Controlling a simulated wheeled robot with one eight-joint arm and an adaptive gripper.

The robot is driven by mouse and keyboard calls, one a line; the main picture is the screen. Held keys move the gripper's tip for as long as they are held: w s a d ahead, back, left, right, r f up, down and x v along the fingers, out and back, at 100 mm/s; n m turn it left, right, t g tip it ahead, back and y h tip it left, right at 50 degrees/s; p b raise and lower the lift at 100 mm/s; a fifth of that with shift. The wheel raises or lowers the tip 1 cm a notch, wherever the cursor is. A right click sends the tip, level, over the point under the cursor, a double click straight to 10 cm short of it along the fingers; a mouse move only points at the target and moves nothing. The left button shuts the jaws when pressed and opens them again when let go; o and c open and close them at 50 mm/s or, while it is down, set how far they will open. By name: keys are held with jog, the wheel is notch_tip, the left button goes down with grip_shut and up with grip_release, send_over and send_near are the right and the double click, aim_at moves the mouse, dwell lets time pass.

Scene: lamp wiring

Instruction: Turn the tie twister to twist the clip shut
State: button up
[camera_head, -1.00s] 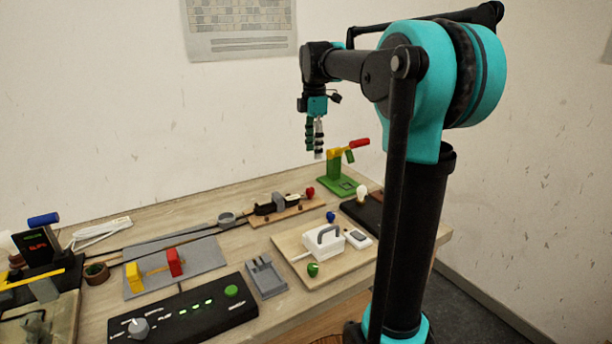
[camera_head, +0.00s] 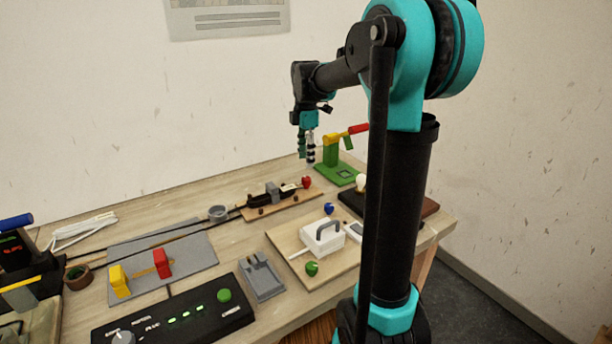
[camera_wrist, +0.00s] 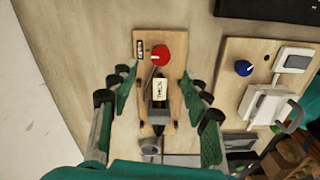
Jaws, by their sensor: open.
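A red knob (camera_head: 306,182), which looks like the tie twister, sits at the right end of a small wooden board (camera_head: 300,197) near the back of the table. A black clip-like part (camera_head: 262,199) lies along the same board, with a dark cable running left from it. In the wrist view the red knob (camera_wrist: 160,55) is at the far end of the board, beyond a pale label (camera_wrist: 160,88) on the dark part. My gripper (camera_head: 306,160) is open and empty, pointing down above the red knob's end of the board. Its fingers (camera_wrist: 156,84) stand wide on both sides of the board.
A green stand (camera_head: 332,157) with a yellow-and-red lever is close behind right of my gripper. A wooden board with a white handled block (camera_head: 322,237), blue knob (camera_head: 328,208) and green knob (camera_head: 312,268) lies in front. A grey ring (camera_head: 218,213) is to the left.

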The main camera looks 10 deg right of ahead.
aim_at(306, 178)
notch_tip(306, 178, down, 7)
jog(key=shift+f, duration=0.15)
dwell(0.4)
grip_shut()
